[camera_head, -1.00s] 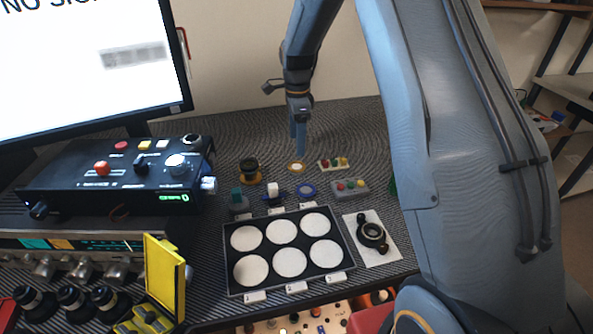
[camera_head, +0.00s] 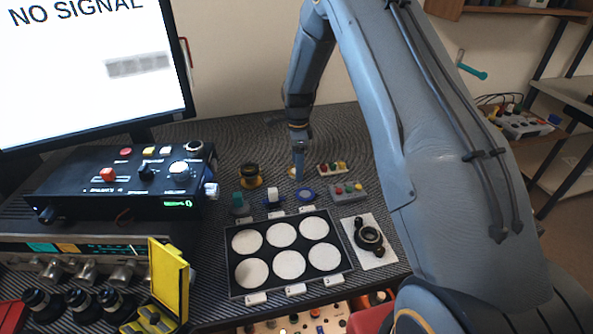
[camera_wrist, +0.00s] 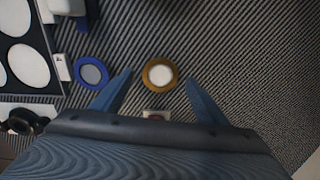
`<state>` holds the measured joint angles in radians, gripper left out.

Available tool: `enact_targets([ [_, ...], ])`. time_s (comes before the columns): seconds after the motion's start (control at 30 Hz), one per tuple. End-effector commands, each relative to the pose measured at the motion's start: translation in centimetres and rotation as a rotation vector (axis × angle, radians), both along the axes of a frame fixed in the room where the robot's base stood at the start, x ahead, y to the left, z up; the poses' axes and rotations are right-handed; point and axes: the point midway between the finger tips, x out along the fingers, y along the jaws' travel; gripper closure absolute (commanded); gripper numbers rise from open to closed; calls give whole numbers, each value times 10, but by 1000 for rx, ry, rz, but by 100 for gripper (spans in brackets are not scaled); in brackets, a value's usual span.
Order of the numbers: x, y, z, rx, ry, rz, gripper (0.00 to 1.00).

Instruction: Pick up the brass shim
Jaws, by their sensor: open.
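The brass shim, a gold-coloured ring with a pale centre (camera_wrist: 148,75), lies flat on the dark striped mat. In the head view only part of the brass shim (camera_head: 291,173) shows, behind and left of my fingers. My gripper (camera_wrist: 158,79) is open and empty, pointing down. In the wrist view its two blue fingers stand apart on either side of the ring, with the ring between the tips. In the head view my gripper (camera_head: 299,172) is low over the ring. I cannot tell the exact gap to the mat.
A blue ring (camera_wrist: 78,74) lies left of the left finger. A black tray (camera_head: 268,252) with several white discs is in front. A small block with coloured buttons (camera_head: 333,169) stands close to the right. A black-and-gold part (camera_head: 251,172) stands to the left.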

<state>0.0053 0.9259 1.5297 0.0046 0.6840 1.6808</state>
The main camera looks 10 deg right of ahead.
Motion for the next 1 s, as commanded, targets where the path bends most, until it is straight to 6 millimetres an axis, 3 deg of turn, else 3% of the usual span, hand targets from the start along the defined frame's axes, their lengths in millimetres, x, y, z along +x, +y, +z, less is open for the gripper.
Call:
enact_targets([
  [0.87,0,0,-5,0,1,1,32],
  [1.0,0,0,-5,0,1,1,52],
])
